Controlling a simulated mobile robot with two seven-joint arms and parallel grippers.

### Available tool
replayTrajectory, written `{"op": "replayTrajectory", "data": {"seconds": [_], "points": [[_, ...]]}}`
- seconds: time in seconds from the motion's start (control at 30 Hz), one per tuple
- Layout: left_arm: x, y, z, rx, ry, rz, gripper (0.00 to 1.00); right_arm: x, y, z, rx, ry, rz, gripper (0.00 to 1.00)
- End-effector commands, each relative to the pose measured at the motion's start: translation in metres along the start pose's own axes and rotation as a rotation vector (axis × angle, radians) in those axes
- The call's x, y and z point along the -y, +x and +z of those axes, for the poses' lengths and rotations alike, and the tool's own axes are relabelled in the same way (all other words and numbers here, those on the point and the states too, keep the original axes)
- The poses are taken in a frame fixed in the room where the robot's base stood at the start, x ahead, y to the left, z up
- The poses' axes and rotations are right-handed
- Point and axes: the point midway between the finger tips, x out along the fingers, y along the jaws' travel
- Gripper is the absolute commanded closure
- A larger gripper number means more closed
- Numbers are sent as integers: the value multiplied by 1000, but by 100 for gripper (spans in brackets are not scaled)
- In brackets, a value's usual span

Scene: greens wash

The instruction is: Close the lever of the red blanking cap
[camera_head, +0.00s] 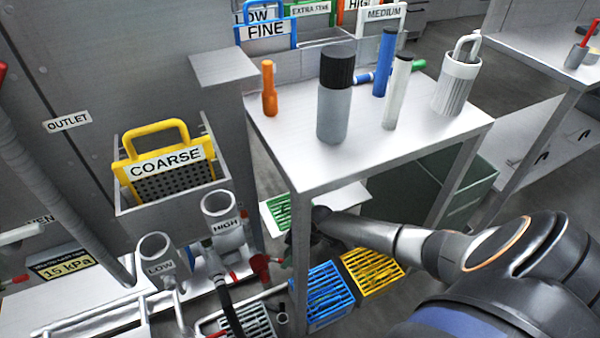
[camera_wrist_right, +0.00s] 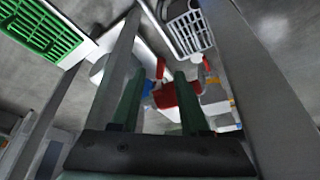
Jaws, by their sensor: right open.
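The red blanking cap (camera_head: 262,266) is low beside the front table leg in the head view, right of the HIGH pipe cup. In the right wrist view a red body (camera_wrist_right: 182,95), which looks like the same cap, shows beyond and between my fingers, partly covered by the right one. A small red piece (camera_wrist_right: 160,68) stands above it; I cannot tell surely whether it is the lever or its position. My right gripper (camera_wrist_right: 158,76) is open, its fingers pointing toward the red parts; contact is unclear. In the head view it is mostly hidden behind the table leg. My left gripper is out of view.
The table (camera_head: 290,165) and its front leg (camera_head: 300,255) stand close to my right arm. The HIGH cup (camera_head: 222,212) and LOW cup (camera_head: 156,252) rise to the left. Blue (camera_head: 325,290) and yellow (camera_head: 370,270) crates sit below. A green grate (camera_wrist_right: 42,28) shows in the wrist view.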

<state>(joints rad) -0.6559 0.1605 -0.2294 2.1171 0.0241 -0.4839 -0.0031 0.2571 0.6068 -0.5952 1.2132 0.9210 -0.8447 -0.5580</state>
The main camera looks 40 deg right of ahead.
Motion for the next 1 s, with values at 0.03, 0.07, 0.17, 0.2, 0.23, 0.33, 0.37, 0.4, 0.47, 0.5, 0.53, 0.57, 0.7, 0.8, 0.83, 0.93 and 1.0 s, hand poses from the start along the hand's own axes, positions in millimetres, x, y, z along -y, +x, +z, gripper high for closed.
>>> {"op": "replayTrajectory", "data": {"seconds": [0.03,0.07,0.17,0.2,0.23,0.33,0.37,0.4,0.47,0.5,0.53,0.57,0.7,0.8,0.83,0.93,1.0], "points": [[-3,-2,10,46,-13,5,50,0,-7,-1,0,-1,0,55],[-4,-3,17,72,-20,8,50,0,-10,0,1,-1,0,55],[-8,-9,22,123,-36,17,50,0,-35,-2,0,-3,1,55],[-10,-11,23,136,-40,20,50,0,-45,-1,1,-4,1,55],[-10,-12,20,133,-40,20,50,0,-52,-1,1,-4,1,55],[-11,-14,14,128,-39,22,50,0,-73,0,2,-4,1,55],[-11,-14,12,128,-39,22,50,0,-78,-1,1,-3,1,55],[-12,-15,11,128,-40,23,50,0,-85,0,2,-3,2,55],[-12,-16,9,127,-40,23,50,0,-93,0,2,-2,0,55],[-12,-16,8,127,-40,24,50,0,-98,0,2,-2,0,55],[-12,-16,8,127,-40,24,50,0,-101,0,1,-2,0,55],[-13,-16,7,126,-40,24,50,0,-103,0,1,-1,-1,55],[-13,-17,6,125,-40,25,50,0,-109,0,1,0,-1,55],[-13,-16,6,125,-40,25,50,0,-110,0,1,0,-1,55],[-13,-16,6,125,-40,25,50,0,-109,0,1,0,-1,55],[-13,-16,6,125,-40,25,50,0,-109,0,1,0,-1,55],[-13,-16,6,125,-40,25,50,0,-109,0,0,0,-1,55]]}}
